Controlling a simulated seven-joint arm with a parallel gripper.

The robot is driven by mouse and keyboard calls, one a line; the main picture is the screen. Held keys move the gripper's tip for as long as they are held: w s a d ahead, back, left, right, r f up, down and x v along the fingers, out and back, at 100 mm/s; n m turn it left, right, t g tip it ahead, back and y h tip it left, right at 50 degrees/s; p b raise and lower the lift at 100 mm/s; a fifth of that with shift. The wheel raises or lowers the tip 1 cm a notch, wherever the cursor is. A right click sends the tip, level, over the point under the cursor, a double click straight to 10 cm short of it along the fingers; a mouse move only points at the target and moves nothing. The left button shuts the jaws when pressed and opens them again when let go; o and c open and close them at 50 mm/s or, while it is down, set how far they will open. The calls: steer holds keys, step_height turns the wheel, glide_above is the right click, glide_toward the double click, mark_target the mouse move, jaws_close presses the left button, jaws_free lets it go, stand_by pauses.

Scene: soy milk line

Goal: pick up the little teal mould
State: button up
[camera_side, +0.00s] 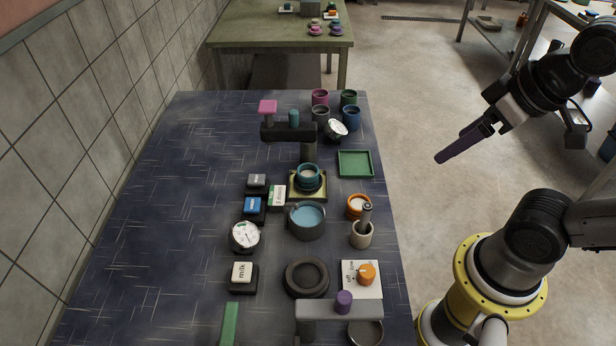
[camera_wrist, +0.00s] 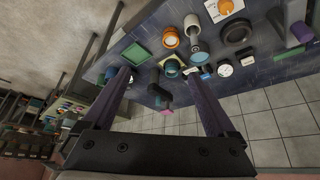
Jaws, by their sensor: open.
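A small round teal cup-like piece (camera_side: 308,171), which looks like the teal mould, sits upright on a dark base over a yellow mat (camera_side: 294,193) near the middle of the table. It also shows in the wrist view (camera_wrist: 172,69), between my fingers but well beyond them. A small teal cylinder (camera_side: 293,118) stands on the dark horizontal arm behind it. My gripper (camera_side: 441,157) is high and right of the table's right edge, far from the teal piece. In the wrist view my gripper (camera_wrist: 156,75) is open, with nothing between its fingers.
A blue-filled pot (camera_side: 307,219) stands just in front, an orange cup (camera_side: 357,205) and mortar (camera_side: 361,234) front right. A green tray (camera_side: 355,163) lies right of the teal piece. Several cups stand at the back. The table's left side is clear; a tiled wall (camera_side: 60,150) borders it.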

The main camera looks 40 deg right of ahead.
stand_by(0.3)
steer(key=w+r+n, duration=0.6)
steer(key=w+n, duration=0.1)
steer(key=w, duration=0.1)
steer(key=n+g, duration=0.5)
steer(key=n, duration=0.1)
glide_above(308, 168)
steer(key=s, duration=0.2)
step_height(308, 168, down, 12)
steer(key=shift+n+g, duration=0.3)
steer(key=shift+w+a+f, duration=0.1)
steer(key=shift+a+f, duration=0.15)
steer(key=shift+f, duration=2.5)
steer(key=shift+w+a+f, duration=0.1)
steer(key=shift+a+f, duration=0.15)
steer(key=shift+f, duration=2.55)
steer(key=shift+w+a+f, duration=0.1)
steer(key=shift+a+f, duration=0.15)
steer(key=shift+f, duration=2.5)
jaws_close()
steer(key=shift+r, duration=0.15)
